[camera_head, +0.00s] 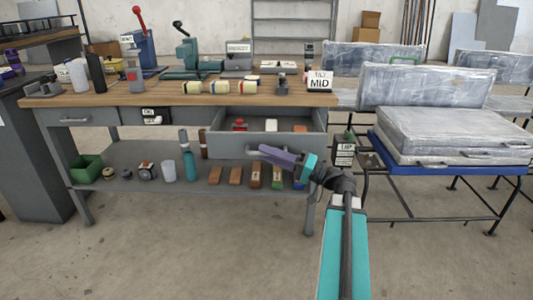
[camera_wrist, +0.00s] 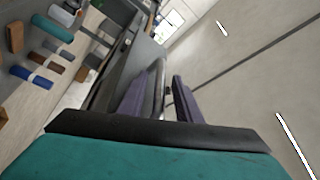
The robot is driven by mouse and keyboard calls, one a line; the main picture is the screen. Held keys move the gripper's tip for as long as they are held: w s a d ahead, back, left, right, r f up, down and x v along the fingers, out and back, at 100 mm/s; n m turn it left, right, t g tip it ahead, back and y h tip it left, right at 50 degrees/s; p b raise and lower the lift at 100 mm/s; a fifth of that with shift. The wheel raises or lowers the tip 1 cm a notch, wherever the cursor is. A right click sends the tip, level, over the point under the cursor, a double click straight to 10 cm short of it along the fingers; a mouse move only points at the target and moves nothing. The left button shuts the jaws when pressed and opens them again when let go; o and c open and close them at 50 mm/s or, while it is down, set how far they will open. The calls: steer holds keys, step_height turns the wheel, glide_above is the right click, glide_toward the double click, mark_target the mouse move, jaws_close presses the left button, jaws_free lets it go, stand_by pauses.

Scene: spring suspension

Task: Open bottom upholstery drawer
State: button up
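A grey drawer (camera_head: 220,144) under the right part of the workbench is pulled out, with a red item and several small blocks inside. Its front carries a bar handle (camera_head: 238,154). My gripper (camera_head: 262,150) is at the right of that handle, with its purple fingers pointing left. In the wrist view my gripper (camera_wrist: 165,85) has its two purple fingers apart, with a grey edge or bar between them; whether they touch it I cannot tell. No label naming an upholstery drawer is readable.
A closed drawer (camera_head: 75,119) is at the bench's left. The lower shelf (camera_head: 130,182) holds a green bin (camera_head: 87,168), bottles and blocks. A blue-topped table (camera_head: 450,170) with grey cases stands right. The floor in front is clear.

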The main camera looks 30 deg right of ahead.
steer(key=p+v, duration=0.2)
steer(key=v, duration=1)
steer(key=shift+s+d+f+p, duration=0.15)
steer(key=shift+s+p, duration=0.1)
steer(key=shift+p, duration=0.1)
